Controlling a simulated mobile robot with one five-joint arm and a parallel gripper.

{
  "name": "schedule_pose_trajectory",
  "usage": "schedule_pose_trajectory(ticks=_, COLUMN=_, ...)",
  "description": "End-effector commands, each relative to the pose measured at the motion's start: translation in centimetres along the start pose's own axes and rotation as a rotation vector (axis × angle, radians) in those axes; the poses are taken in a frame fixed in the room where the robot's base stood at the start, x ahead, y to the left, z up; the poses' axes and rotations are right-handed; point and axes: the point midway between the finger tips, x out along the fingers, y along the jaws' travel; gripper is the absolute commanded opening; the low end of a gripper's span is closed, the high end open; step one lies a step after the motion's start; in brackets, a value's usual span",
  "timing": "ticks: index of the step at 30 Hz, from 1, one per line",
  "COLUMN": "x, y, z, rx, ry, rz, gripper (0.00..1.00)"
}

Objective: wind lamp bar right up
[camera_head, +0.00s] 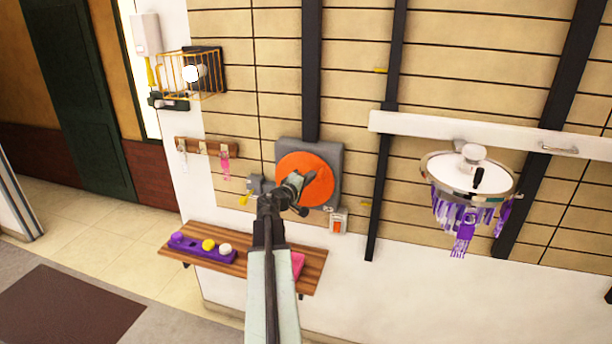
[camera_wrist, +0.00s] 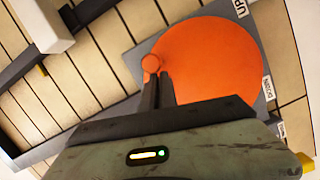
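The orange crank disc (camera_head: 318,172) is on a grey wall box (camera_head: 331,148). In the wrist view the disc (camera_wrist: 212,60) has a small round orange knob (camera_wrist: 151,64) at its left edge. My gripper (camera_head: 296,182) is in front of the disc's left part. In the wrist view the gripper's narrow dark fingers (camera_wrist: 157,84) are close together and reach to the knob. Whether they clasp it is unclear. An UP label (camera_wrist: 241,8) and a DOWN label (camera_wrist: 267,88) are beside the disc. The white lamp bar (camera_head: 404,122) runs across dark rails, with a silver and purple lamp (camera_head: 468,178) below it.
A wooden shelf (camera_head: 312,262) below holds a purple tray (camera_head: 203,249) with coloured knobs and a pink item (camera_head: 297,264). A small box with an orange switch (camera_head: 338,221) is below the disc. A wire cage (camera_head: 180,76) and hook rack (camera_head: 206,146) are left. Floor at left is open.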

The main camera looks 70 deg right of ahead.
Motion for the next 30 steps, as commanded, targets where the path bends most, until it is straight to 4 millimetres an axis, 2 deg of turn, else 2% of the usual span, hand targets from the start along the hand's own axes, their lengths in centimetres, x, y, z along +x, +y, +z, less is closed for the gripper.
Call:
schedule_pose_trajectory(ticks=3, x=0.2, y=-0.3, z=1.3, rx=0.11, ry=-0.008, rz=-0.026, gripper=0.0)
schedule_pose_trajectory(ticks=12, x=0.7, y=-1.8, z=3.2, rx=0.388, ry=-0.007, rz=-0.095, gripper=0.0)
schedule_pose_trajectory(ticks=30, x=1.3, y=-5.7, z=5.5, rx=0.915, ry=-0.006, rz=-0.227, gripper=0.0)
